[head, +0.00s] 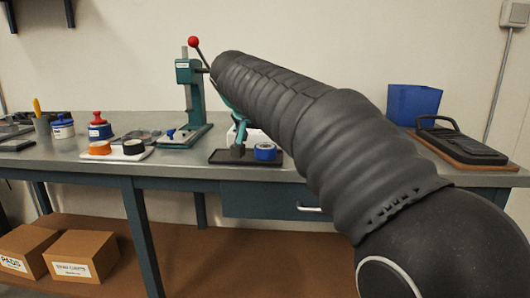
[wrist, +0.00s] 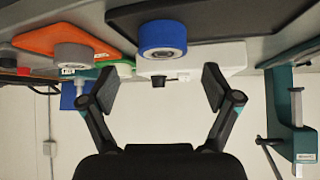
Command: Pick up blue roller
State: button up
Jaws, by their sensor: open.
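The blue roller (wrist: 162,38), a short cylinder with a grey centre, sits on a dark tray (wrist: 225,15) in the wrist view, where the scene appears upside down. It also shows in the head view (head: 265,151), near the bench's front edge, just left of my arm. My gripper (wrist: 160,87) is open and empty, its two fingers spread to either side of the roller's line. The roller appears beyond the fingertips, not between them. In the head view my arm hides most of the gripper.
A teal press (head: 188,95) with a red knob stands left of the tray. A white block (wrist: 215,60) is behind the roller. A grey roller (wrist: 72,56) is by an orange board (wrist: 45,40). A blue bin (head: 412,103) and black case (head: 460,145) are at right.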

aim_at(266, 147)
jog(key=shift+x, duration=2.65)
jog(key=shift+a, duration=0.2)
jog(key=shift+c, duration=0.2)
jog(key=c, duration=1.3)
jog(key=shift+o, duration=0.2)
